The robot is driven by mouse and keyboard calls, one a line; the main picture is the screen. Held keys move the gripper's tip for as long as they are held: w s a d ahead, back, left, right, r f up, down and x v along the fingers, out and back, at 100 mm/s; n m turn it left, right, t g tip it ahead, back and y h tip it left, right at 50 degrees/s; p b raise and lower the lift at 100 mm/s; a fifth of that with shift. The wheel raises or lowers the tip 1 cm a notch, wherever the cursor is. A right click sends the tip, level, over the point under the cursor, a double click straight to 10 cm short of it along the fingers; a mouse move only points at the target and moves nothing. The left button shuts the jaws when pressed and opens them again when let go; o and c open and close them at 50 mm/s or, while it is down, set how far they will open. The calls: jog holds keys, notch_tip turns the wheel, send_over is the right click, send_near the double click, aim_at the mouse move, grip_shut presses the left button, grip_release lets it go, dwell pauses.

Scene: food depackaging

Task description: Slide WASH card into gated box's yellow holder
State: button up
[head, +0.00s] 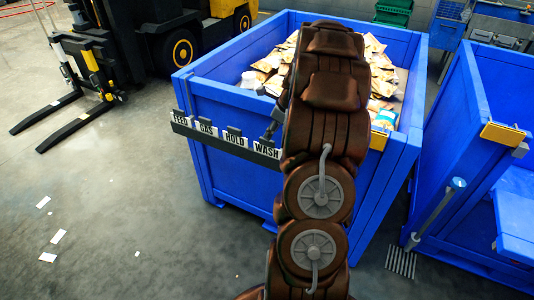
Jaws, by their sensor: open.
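The WASH card (267,151) is white with black letters. It sits at the right end of a dark rack (222,139) on the front of the middle blue box, beside my arm. My gripper (269,132) shows only in part, as dark pieces just above the WASH card. It is open, and my brown arm hides part of it. I cannot tell whether it touches the card. The gated box (459,130) is the blue one at the right, cut off by the picture edge. Its yellow holder (503,134) is on the near side of its rim.
FEED (180,116), GAS (206,129) and HOLD (234,138) cards share the rack. The middle box (228,180) holds many packets and has another yellow holder (379,140). A grey post (434,214) stands at the gated box. A forklift (150,40) is at upper left.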

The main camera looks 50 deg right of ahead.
aim_at(265, 145)
jog(key=shift+s+a+p+x, duration=0.15)
jog(key=shift+p+x, duration=0.1)
jog(key=shift+x, duration=1)
jog(key=shift+s+a+p+x, duration=0.1)
jog(key=shift+a+p+x, duration=0.1)
jog(key=shift+x, duration=1.05)
jog(key=shift+a+p+x, duration=0.1)
jog(key=shift+p+x, duration=0.15)
jog(key=shift+x, duration=1.05)
jog(key=shift+d, duration=0.1)
grip_shut()
